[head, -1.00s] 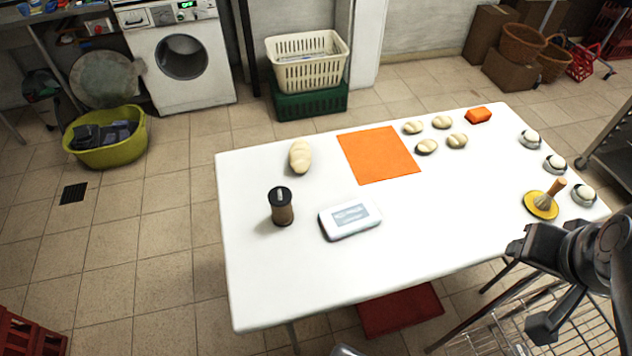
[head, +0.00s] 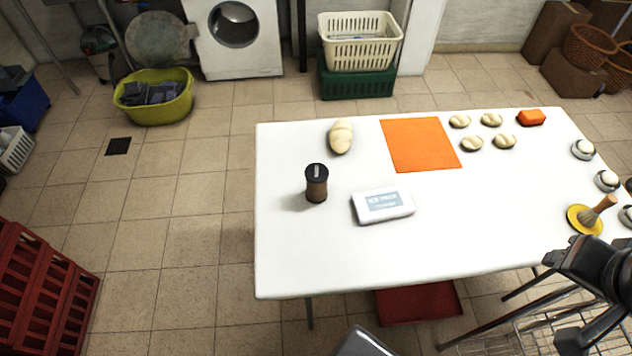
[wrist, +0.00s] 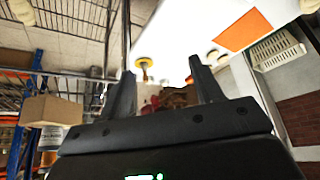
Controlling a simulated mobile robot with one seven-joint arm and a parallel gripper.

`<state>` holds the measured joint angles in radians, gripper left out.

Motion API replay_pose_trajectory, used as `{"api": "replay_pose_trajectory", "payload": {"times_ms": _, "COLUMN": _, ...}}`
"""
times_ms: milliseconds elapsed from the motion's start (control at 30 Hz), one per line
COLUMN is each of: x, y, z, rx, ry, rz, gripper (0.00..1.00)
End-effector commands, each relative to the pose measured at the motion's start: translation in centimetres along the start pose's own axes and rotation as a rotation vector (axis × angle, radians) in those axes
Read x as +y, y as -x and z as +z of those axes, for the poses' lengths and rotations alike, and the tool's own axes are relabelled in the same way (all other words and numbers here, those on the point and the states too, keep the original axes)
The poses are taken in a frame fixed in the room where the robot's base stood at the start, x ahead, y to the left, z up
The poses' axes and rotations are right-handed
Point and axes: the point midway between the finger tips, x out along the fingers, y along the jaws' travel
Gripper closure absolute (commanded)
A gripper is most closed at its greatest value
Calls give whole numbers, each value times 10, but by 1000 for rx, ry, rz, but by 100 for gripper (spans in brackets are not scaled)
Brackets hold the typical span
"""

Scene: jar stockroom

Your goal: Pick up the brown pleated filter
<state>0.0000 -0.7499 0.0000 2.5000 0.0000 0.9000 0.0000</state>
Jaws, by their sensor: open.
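A small upright brown cylinder (head: 316,188) with a black top stands on the left part of the white table (head: 300,255) in the head view. It is the one thing there that could be the brown pleated filter; pleats are too small to make out. My gripper (wrist: 160,68) is open and empty in the wrist view. In the head view my arm's dark end is at the lower right, by the table's front right corner, far from the cylinder. I cannot make out the cylinder in the wrist view.
A white scale (head: 384,205) is right of the cylinder, a bread loaf (head: 340,136) behind it. An orange mat (head: 420,145), several rolls and a yellow dish (head: 577,221) with a brush lie farther right. The table's front middle is clear. Red crates (head: 40,275) stand at left.

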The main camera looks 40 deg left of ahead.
Motion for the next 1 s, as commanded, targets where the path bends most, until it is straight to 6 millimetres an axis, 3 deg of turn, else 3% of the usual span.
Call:
{"api": "replay_pose_trajectory", "payload": {"times_ms": 267, "x": 0, "y": 0, "z": 0, "rx": 0, "ry": 0, "rz": 0, "gripper": 17}}
{"api": "replay_pose_trajectory", "payload": {"times_ms": 500, "x": -1, "y": 0, "z": -1, "rx": -1, "ry": 0, "rz": -1, "gripper": 17}}
{"api": "replay_pose_trajectory", "payload": {"times_ms": 633, "x": -9, "y": -3, "z": -11, "rx": -18, "ry": 2, "rz": -15, "gripper": 17}}
{"api": "replay_pose_trajectory", "payload": {"times_ms": 767, "x": -30, "y": -10, "z": -35, "rx": -56, "ry": 2, "rz": -44, "gripper": 17}}
{"api": "replay_pose_trajectory", "payload": {"times_ms": 1000, "x": -94, "y": -34, "z": -82, "rx": -148, "ry": -3, "rz": -91, "gripper": 17}}
